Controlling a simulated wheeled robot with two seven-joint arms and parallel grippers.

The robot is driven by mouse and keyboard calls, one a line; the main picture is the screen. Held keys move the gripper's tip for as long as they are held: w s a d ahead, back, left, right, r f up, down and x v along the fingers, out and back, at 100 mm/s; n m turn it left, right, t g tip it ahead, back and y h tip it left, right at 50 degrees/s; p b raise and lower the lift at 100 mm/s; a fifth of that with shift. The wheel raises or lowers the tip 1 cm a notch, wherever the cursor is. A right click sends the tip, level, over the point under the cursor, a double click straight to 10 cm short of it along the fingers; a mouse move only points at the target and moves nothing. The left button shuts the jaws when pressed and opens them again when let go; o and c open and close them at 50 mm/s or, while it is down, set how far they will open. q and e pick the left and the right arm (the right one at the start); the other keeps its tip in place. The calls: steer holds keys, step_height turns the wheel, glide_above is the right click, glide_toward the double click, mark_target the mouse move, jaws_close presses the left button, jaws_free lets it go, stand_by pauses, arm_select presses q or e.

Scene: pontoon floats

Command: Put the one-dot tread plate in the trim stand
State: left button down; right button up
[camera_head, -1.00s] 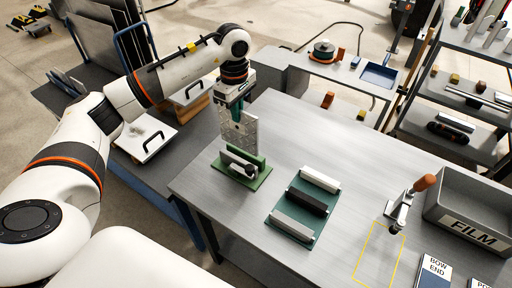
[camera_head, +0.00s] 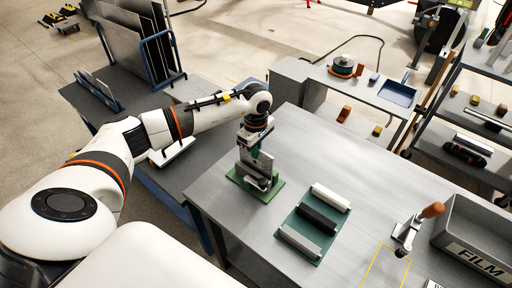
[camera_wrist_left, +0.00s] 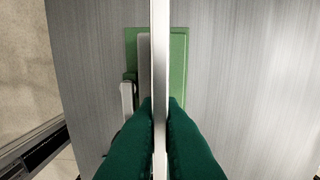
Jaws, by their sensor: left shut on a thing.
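The trim stand (camera_head: 266,196) is a green base with grey upright parts, at the left end of the bench. My left gripper (camera_head: 254,152) is above it, shut on a thin grey tread plate (camera_head: 244,158), held upright on edge. The plate's lower part overlaps the stand, and I cannot tell whether it rests in the slot. In the left wrist view the green fingertips (camera_wrist_left: 160,108) grip the plate, seen edge-on (camera_wrist_left: 160,45), over the green stand base (camera_wrist_left: 180,50). The dot marking is not readable. My right gripper is out of view.
A green mat (camera_head: 292,229) with light and dark bars lies right of the stand. An orange-handled clamp (camera_head: 409,235), a yellow outline (camera_head: 372,265) and a grey FILM bin (camera_head: 480,235) are farther right.

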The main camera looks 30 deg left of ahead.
arm_select(q)
steer(key=c, duration=1.6)
jaws_free()
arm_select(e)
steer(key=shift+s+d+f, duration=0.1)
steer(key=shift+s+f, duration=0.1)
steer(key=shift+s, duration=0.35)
arm_select(q)
steer(key=shift+o, duration=0.2)
